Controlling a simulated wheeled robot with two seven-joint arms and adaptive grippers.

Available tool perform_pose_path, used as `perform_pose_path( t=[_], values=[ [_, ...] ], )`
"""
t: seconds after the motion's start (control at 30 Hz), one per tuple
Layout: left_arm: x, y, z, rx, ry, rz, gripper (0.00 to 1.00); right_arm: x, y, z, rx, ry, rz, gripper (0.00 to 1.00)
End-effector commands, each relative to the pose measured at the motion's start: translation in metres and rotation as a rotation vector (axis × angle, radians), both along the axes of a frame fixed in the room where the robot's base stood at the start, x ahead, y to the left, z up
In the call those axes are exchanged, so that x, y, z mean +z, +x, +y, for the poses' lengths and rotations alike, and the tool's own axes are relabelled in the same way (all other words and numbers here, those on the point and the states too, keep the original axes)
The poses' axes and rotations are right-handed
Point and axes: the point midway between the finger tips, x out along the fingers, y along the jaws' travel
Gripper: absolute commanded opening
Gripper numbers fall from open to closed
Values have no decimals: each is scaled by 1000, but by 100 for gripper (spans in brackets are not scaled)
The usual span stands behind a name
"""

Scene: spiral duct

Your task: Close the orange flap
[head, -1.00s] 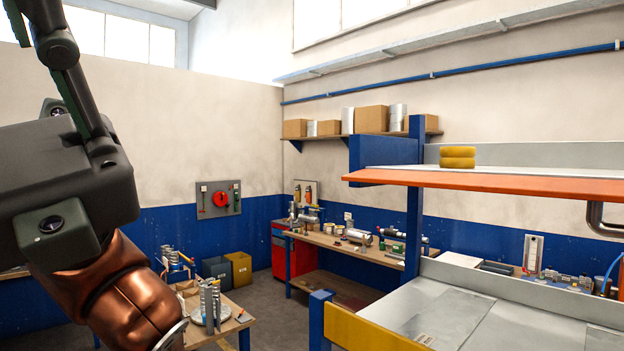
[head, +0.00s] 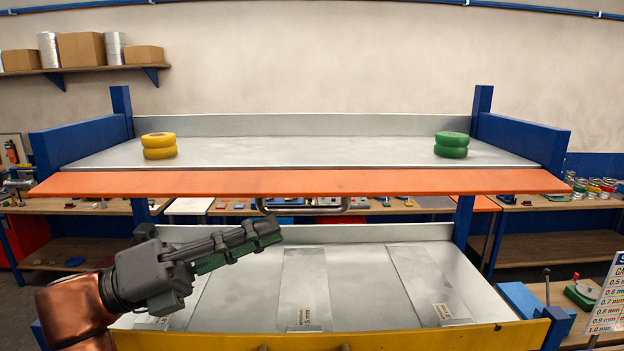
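The orange flap (head: 300,183) runs along the front edge of the upper shelf. It sticks out forward as a long, nearly flat strip, and the shelf above it is open to view. A metal bar handle (head: 330,211) hangs under its middle. My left gripper (head: 272,230) is below the flap, just under the handle's left end, with its fingers pointing right and slightly up. Its dark fingers with green pads lie side by side, apparently shut, with nothing between them. A small gap shows between fingertips and handle. My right gripper is out of view.
On the upper shelf (head: 300,150) stand yellow rolls (head: 159,146) at left and green rolls (head: 451,145) at right. Blue posts (head: 482,100) flank it. Below is a grey lower tray (head: 370,280) with a yellow front edge (head: 400,336). Workbenches stand behind.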

Motion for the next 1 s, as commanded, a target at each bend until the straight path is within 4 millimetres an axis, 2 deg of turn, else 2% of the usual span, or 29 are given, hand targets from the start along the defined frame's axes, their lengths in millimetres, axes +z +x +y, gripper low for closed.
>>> perform_pose_path(
  t=[0.03,0.1,0.27,0.73,1.0],
  values=[
    [4,3,5,17,9,-16,18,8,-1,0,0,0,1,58],
    [5,4,9,29,15,-35,18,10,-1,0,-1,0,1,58],
    [6,6,6,35,18,-49,18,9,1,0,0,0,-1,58],
    [21,20,-42,32,16,-49,18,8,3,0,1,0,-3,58],
    [25,26,-58,35,17,-50,18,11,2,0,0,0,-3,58]
  ],
)
